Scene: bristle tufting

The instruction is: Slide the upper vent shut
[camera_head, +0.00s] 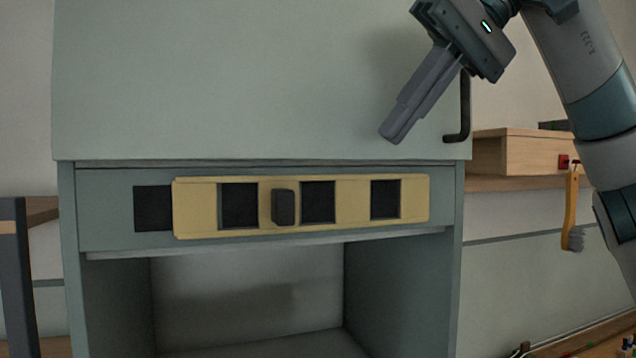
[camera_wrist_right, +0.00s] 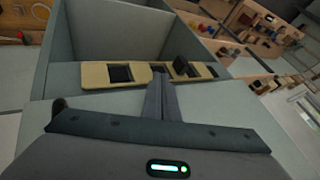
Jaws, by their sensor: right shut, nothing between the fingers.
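The upper vent is a long yellow slide plate (camera_head: 350,205) with square openings and a dark knob (camera_head: 284,207), set in a grey-green cabinet front. Dark gaps show through the plate's openings, and one dark opening (camera_head: 153,208) lies uncovered left of the plate. My right gripper (camera_head: 392,134) is shut and empty, above and right of the plate, in front of the upper panel and apart from the knob. The right wrist view shows the slide plate (camera_wrist_right: 97,75) and the knob (camera_wrist_right: 181,64) beyond the shut fingers. My left gripper is not in view.
A dark bent handle (camera_head: 464,105) hangs at the right edge of the upper panel, close to my right gripper. A wooden box (camera_head: 502,152) and a yellow-handled brush (camera_head: 571,210) are to the right. An open recess (camera_head: 240,295) lies below the vent. Space before the plate is clear.

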